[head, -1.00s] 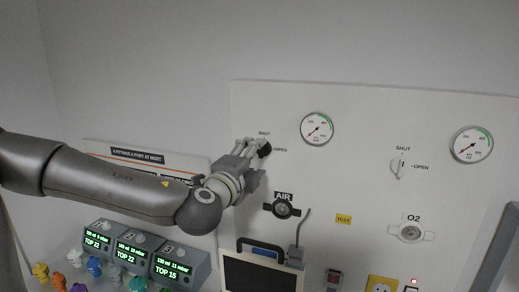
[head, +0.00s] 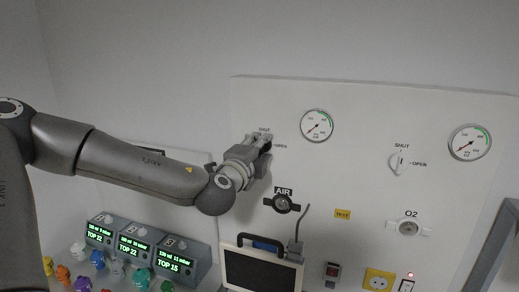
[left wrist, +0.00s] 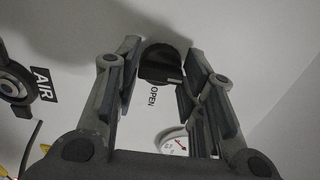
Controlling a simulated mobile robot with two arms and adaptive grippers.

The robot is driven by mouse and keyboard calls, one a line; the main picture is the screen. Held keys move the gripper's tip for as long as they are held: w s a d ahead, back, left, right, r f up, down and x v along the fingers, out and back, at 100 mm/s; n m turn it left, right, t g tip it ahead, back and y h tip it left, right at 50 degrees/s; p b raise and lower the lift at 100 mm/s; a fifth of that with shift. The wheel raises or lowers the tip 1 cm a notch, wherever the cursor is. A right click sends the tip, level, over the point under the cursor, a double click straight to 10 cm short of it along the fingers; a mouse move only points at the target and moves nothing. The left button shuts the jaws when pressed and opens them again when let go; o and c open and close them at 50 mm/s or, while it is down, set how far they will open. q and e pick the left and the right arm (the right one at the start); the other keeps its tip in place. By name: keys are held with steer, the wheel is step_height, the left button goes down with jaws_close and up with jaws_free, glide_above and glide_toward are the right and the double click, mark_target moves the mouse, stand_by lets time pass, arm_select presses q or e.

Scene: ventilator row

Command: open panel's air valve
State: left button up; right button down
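The panel's air valve is a round black knob with a bar handle (left wrist: 161,72), at the upper left of the panel. Its OPEN label (left wrist: 152,97) is readable in the left wrist view. The handle lies along the line between my fingers. My left gripper (left wrist: 163,78) has its two fingers apart, one on each side of the knob; whether they touch it I cannot tell. In the head view, the left gripper (head: 258,146) is at the panel and hides most of the knob, below the SHUT label. My right gripper is not in view.
A gauge (head: 317,126) sits right of the valve. The O2 valve (head: 398,163), its handle upright, and a second gauge (head: 470,142) are farther right. Below are the AIR outlet (head: 282,204), a screen with a handle (head: 262,268), ventilator boxes (head: 140,245) and several small coloured figures.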

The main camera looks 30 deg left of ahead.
arm_select(q)
steer(key=c, duration=0.4)
steer(key=shift+f+m+b, duration=0.2)
steer(key=shift+m+b, duration=5.9)
steer(key=shift+m, duration=2.8)
steer(key=shift+c, duration=0.2)
steer(key=o, duration=1)
steer(key=shift+o, duration=0.2)
steer(key=shift+r, duration=0.15)
